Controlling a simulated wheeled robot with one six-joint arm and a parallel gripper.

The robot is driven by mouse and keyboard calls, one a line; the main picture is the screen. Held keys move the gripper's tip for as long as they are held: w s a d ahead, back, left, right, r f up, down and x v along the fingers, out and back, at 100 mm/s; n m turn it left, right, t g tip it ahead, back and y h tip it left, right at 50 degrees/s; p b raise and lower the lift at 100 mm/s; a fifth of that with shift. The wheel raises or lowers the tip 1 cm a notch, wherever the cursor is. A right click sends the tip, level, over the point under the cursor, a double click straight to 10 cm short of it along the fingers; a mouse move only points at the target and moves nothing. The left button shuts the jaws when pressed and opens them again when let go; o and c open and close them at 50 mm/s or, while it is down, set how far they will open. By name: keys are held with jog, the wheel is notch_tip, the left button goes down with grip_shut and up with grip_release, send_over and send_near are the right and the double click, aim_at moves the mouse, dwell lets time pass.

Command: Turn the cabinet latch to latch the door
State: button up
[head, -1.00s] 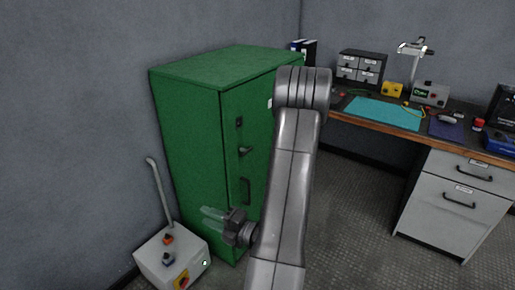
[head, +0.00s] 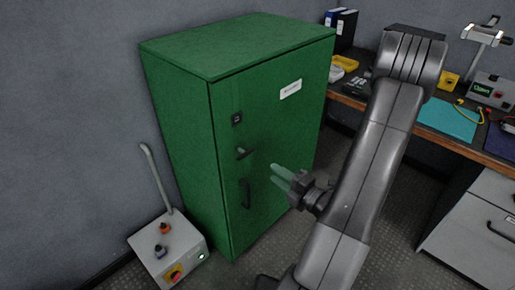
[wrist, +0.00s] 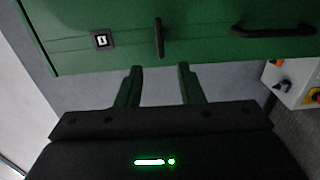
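The green cabinet (head: 185,110) stands upright against the wall, and its door (head: 285,120) looks closed. The dark latch lever (head: 244,153) lies roughly sideways on the door, above the upright pull handle (head: 245,193). In the wrist view the latch (wrist: 159,38) is crosswise to the pull handle (wrist: 272,30). My gripper (head: 278,176) is in front of the door, right of the latch in the head view. In the wrist view its two fingers (wrist: 159,75) are apart with nothing between them. The latch lies beyond the fingertips, roughly centred on the gap, and not touched.
A small square lock plate (head: 237,118) sits above the latch. A grey control box (head: 170,250) with a bent pole stands on the floor left of the cabinet. A workbench (head: 465,147) with tools is at right. Open floor lies before the cabinet.

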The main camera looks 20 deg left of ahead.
aim_at(247, 155)
jog(key=b+x, duration=0.1)
jog(key=x, duration=1.2)
jog(key=shift+a, duration=0.3)
grip_shut()
